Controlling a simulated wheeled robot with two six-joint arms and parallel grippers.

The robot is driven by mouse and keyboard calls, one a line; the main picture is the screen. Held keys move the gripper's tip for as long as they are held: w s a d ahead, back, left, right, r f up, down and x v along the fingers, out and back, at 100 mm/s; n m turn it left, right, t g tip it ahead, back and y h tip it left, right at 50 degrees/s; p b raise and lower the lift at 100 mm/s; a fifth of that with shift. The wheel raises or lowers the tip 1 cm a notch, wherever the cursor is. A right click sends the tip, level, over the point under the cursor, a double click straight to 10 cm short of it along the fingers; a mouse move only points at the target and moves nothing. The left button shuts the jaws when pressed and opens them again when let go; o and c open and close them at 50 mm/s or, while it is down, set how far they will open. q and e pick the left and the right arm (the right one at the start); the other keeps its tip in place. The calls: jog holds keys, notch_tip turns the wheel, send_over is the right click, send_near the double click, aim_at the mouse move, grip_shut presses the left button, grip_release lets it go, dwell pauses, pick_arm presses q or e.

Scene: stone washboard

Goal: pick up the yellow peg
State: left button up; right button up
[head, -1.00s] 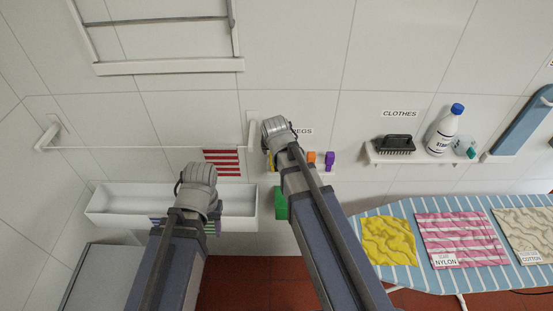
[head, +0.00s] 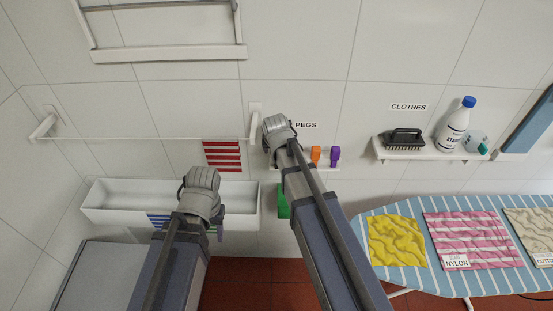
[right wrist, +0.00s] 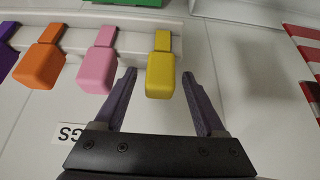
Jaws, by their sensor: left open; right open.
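The yellow peg (right wrist: 160,76) hangs from the white peg rail in the right wrist view. My right gripper (right wrist: 158,74) is open, with one purple finger on each side of the yellow peg and visible gaps to both. In the head view my right arm hides this gripper and the yellow peg. My left gripper (head: 190,231) is low in front of the white trough, mostly hidden behind its own wrist.
Pink (right wrist: 97,62), orange (right wrist: 42,65) and purple pegs hang beside the yellow one. A white trough (head: 105,213), a red-striped cloth (head: 222,155) and a green object (head: 283,203) are nearby. An ironing board (head: 365,225) stands at right.

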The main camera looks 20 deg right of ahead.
jog(key=shift+b+x, duration=0.4)
jog(key=shift+x, duration=0.5)
jog(key=shift+s+r, duration=0.1)
jog(key=shift+c, duration=0.4)
grip_shut()
